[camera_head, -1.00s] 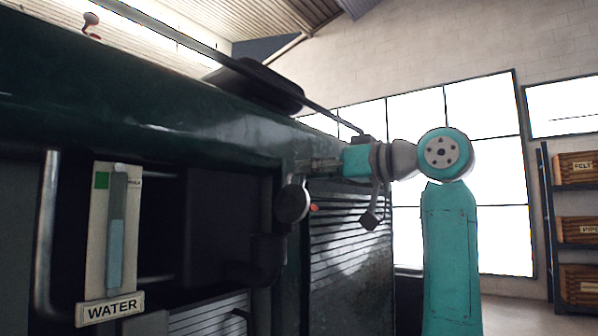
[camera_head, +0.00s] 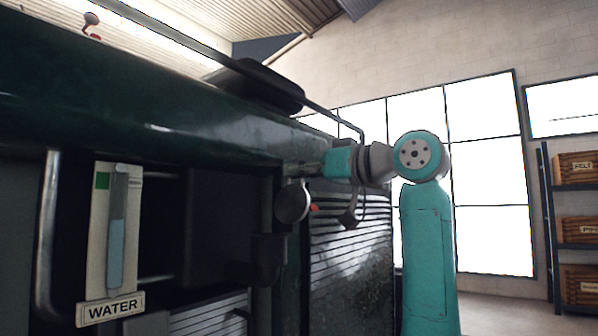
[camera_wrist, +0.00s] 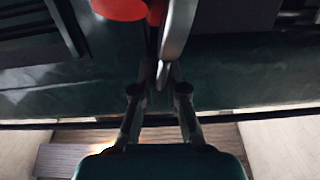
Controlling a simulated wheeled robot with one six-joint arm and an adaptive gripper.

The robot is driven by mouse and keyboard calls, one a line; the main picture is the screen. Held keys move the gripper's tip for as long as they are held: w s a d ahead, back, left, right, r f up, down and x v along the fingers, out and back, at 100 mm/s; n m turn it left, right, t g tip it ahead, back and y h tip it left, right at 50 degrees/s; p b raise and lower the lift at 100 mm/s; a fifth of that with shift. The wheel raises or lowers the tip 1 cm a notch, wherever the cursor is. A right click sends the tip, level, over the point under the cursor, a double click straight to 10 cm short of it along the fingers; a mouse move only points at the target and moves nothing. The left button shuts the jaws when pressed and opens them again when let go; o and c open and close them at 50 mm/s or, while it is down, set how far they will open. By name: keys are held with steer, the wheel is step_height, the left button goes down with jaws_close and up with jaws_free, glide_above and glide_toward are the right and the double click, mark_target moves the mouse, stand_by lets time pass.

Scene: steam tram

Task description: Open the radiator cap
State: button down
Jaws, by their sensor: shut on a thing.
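The radiator cap looks to be the round grey disc (camera_head: 292,203) on the front corner of the dark green tram body (camera_head: 150,110). A small red part (camera_head: 314,208) sits at its right. In the wrist view a grey curved metal edge (camera_wrist: 178,30), probably the cap's, and a red rounded part (camera_wrist: 121,8) are at the top. My gripper (camera_head: 309,169) reaches in from the right, just above the disc. In the wrist view my gripper (camera_wrist: 160,88) has its fingers on either side of the grey edge. It is shut on it; the exact contact is unclear.
A water gauge (camera_head: 112,235) marked WATER and a bent metal rail (camera_head: 46,230) are at the left. A louvred panel (camera_head: 350,245) lies below my gripper. Shelves with wooden crates (camera_head: 575,230) stand far right. A dark rail runs above the body.

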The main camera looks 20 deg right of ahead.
steer(key=shift+s+a+r+n, duration=0.2)
steer(key=shift+s+a+n, duration=0.55)
steer(key=shift+a, duration=0.3)
steer(key=shift+d, duration=0.1)
steer(key=c, duration=1.3)
jaws_free()
steer(key=shift+o, duration=0.2)
steer(key=v, duration=1.2)
